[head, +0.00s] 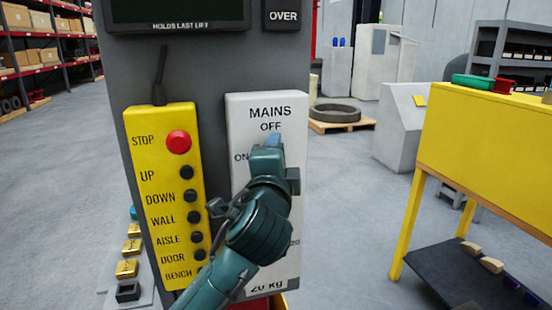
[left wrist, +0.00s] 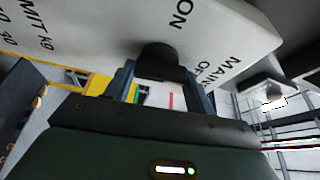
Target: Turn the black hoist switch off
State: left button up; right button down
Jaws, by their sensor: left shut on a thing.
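The white mains panel (head: 292,200) is on the right part of the grey column, with "OFF" printed at the top and "ON" at the left. My left gripper (head: 272,140) is in front of this panel, just below "OFF", and hides the switch in the head view. In the left wrist view the black hoist switch (left wrist: 160,55) stands out from the panel (left wrist: 85,28), between the two fingers of my left gripper (left wrist: 160,82), which is shut on it. Which mark the switch points at cannot be told. My right gripper is not in view.
A yellow pendant (head: 165,225) with a red stop button (head: 178,142) and several black buttons is left of the mains panel. A dark screen (head: 180,8) is above. A yellow bench (head: 490,150) stands at right, with open floor between.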

pick_arm(q)
jog(key=shift+m, duration=0.4)
jog(key=o, duration=1)
jog(key=s+b, duration=0.1)
jog(key=s, duration=0.3)
jog(key=s+a, duration=0.1)
jog(key=s, duration=0.3)
jog(key=s+b, duration=0.1)
jog(key=s, duration=0.4)
jog(key=shift+a+f+b, duration=0.15)
jog(key=shift+a+b, duration=0.05)
jog(key=shift+b, duration=0.1)
jog(key=shift+f, duration=0.1)
